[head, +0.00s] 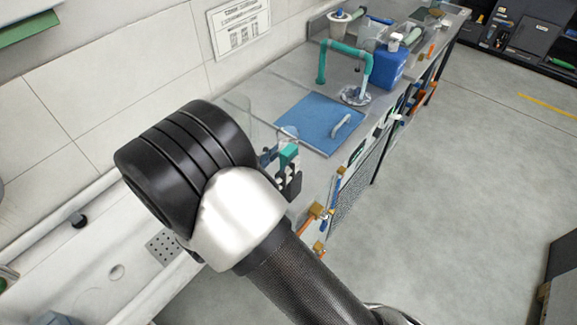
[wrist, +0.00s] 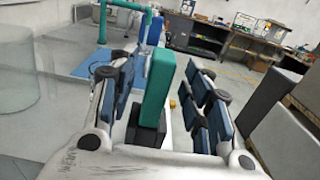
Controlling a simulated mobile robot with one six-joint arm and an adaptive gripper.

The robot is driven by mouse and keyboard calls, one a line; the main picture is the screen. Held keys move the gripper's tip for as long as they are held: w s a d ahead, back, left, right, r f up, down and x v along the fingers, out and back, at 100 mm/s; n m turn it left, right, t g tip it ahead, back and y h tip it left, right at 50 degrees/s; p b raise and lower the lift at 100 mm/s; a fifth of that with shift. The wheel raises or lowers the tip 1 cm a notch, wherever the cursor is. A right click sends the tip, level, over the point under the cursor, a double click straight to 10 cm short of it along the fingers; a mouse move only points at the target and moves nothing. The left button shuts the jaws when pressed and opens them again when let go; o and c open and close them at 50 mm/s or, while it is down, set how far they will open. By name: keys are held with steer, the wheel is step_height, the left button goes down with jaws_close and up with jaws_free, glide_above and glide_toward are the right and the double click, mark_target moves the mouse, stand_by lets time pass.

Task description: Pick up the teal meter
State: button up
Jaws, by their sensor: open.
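The teal meter (wrist: 158,85) is an upright teal block on a dark base (wrist: 147,128). In the wrist view it stands between the two fingers of my gripper (wrist: 165,92). The gripper is open, with blue pads on both sides of the block. A gap shows on the right side and a narrower one on the left. In the head view only the top of the teal meter (head: 289,151) shows past my wrist, with dark parts below it. My arm hides what it rests on.
A blue mat (head: 318,124) with a pale handle lies on the grey bench. Behind it stand a teal bent pipe (head: 345,47) and a blue container (head: 387,68). A clear cylinder (wrist: 30,70) stands left in the wrist view. Orange-and-blue clamps (head: 318,211) line the bench front.

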steer(key=x, duration=0.3)
steer(key=shift+w+d+f+b, duration=0.1)
steer(key=shift+d+f+b, duration=0.15)
steer(key=shift+b, duration=0.1)
jaws_close()
